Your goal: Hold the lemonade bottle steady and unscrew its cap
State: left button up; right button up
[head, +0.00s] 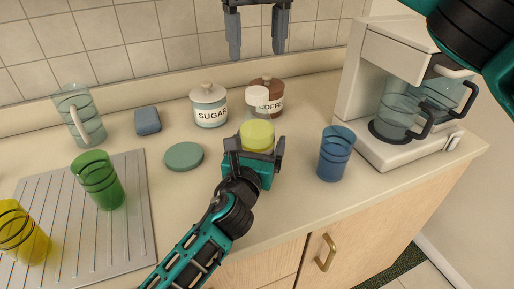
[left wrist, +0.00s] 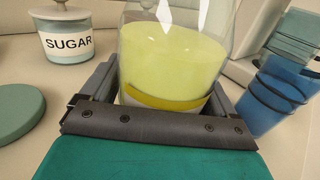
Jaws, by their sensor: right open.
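The lemonade bottle (head: 257,136) stands upright on the counter, clear with pale yellow liquid inside. Its white cap (head: 257,97) is on top, in front of the coffee canister. My left gripper (head: 254,150) is low around the bottle, a finger on each side. In the left wrist view the bottle (left wrist: 170,62) fills the space between the fingers of the left gripper (left wrist: 165,95); its cap is out of that view. My right gripper (head: 257,50) is open and empty, fingers pointing down, above the cap and apart from it.
Sugar (head: 209,106) and coffee (head: 268,90) canisters stand behind the bottle. A blue glass (head: 335,154) and a coffee maker (head: 385,150) are to the right. A green disc (head: 184,157), a sponge (head: 147,121), a glass pitcher (head: 84,120) and a drainboard (head: 130,215) with glasses are left.

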aim_at(257, 91)
pick_arm(q)
grip_shut()
pick_arm(e)
jog(key=m, duration=1.3)
jog(key=shift+f, duration=4)
